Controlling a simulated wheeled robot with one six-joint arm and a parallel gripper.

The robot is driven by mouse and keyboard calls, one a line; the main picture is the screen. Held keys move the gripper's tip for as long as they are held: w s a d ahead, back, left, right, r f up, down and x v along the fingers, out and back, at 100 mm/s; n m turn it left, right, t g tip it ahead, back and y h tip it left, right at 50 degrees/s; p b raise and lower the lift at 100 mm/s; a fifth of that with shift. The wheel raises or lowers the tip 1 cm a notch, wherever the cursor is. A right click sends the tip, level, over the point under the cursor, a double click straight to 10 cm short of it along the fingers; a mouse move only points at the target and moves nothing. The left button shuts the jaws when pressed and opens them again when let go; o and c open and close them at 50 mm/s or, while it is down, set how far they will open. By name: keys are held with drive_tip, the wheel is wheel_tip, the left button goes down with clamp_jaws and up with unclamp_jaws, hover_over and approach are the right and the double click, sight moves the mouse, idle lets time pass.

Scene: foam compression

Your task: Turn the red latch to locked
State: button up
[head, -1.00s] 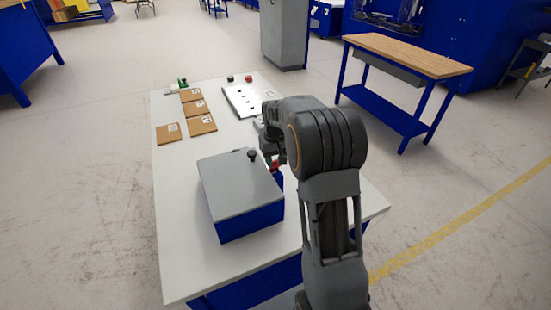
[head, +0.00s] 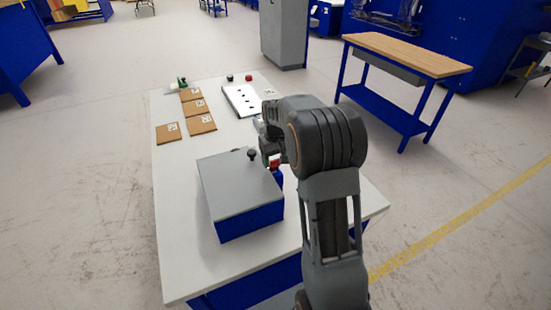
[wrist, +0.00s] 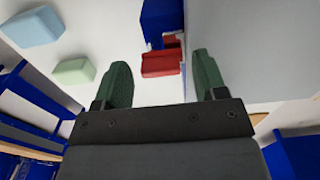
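The red latch (head: 275,163) is on the right side of a box with a grey lid (head: 238,182) and blue body. In the wrist view the red latch (wrist: 160,64) lies just beyond and between my fingertips, beside the grey lid's edge (wrist: 195,25) and a blue part (wrist: 158,22). My gripper (wrist: 161,72) is open, its two green fingers apart with nothing held. In the head view my gripper (head: 270,152) is at the box's right side, partly hidden by my arm. I cannot tell whether a finger touches the latch.
A black knob (head: 252,154) stands up at the lid's back edge. A pale blue block (wrist: 33,26) and a pale green block (wrist: 73,72) lie left in the wrist view. Brown cardboard pieces (head: 195,108) and a white panel (head: 242,100) lie farther back on the white table (head: 175,250).

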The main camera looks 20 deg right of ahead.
wheel_tip(320, 180, up, 14)
idle(0.8)
drive_tip(key=shift+f, duration=0.1)
drive_tip(key=m, duration=0.1)
approach(276, 160)
drive_tip(key=s+a, duration=0.2)
drive_tip(key=s, duration=0.1)
drive_tip(key=s+a+f+t, duration=0.1)
drive_tip(key=s+a, duration=0.3)
drive_tip(key=s, duration=0.5)
drive_tip(key=s+a+f+t, duration=0.1)
drive_tip(key=s+a, duration=0.3)
drive_tip(key=s, duration=0.5)
drive_tip(key=shift+s+n+t, duration=0.35)
drive_tip(key=shift+n+t, duration=0.05)
drive_tip(key=shift+t, duration=0.4)
